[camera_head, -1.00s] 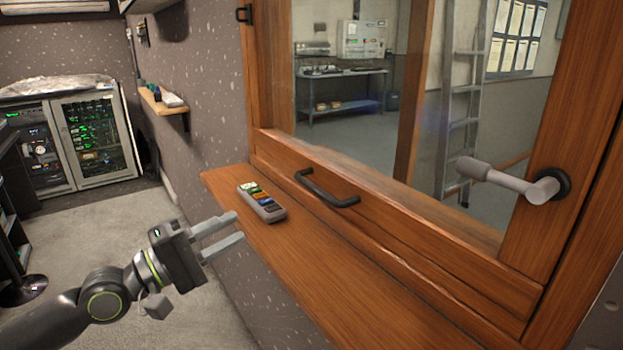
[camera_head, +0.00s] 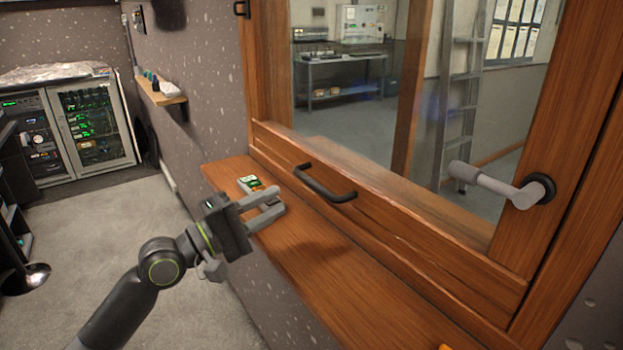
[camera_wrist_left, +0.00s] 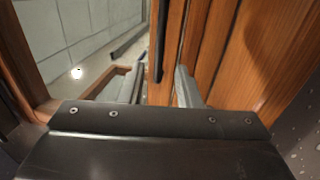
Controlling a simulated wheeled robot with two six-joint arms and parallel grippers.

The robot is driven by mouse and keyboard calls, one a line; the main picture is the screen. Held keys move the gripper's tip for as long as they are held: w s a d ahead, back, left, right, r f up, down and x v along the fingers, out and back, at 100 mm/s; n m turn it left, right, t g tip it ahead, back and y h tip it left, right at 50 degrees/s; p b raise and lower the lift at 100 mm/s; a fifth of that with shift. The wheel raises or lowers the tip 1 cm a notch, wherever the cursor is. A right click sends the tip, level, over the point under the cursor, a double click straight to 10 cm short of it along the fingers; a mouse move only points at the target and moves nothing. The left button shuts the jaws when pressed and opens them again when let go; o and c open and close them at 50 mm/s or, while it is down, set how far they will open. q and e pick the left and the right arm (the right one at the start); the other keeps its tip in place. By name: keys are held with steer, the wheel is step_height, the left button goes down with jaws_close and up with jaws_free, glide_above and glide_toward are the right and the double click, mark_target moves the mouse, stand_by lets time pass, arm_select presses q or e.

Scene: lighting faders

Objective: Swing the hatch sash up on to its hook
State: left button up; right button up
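The hatch sash (camera_head: 390,225) is a wood-framed glass pane and sits down, its bottom rail just above the wooden ledge. A black bar handle (camera_head: 325,186) is fixed to that rail. My left gripper (camera_head: 281,200) is open and empty in the head view, over the ledge and short of the handle. In the left wrist view, the dark handle (camera_wrist_left: 157,45) shows upright beyond the gap between the open fingers (camera_wrist_left: 160,88); no contact is visible. A hook cannot be made out for certain. My right gripper is not in view.
A remote-like box with coloured buttons (camera_head: 250,183) lies on the ledge (camera_head: 335,275), partly hidden behind my left gripper. A grey lever (camera_head: 490,182) sticks out from the right frame post. A small wall shelf (camera_head: 160,90) is at left.

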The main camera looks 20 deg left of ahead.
mark_target(312, 183)
arm_select(q)
steer(key=p+x, duration=0.1)
steer(key=x, duration=0.8)
steer(key=shift+w+d, duration=0.15)
steer(key=shift+d, duration=0.05)
jaws_close()
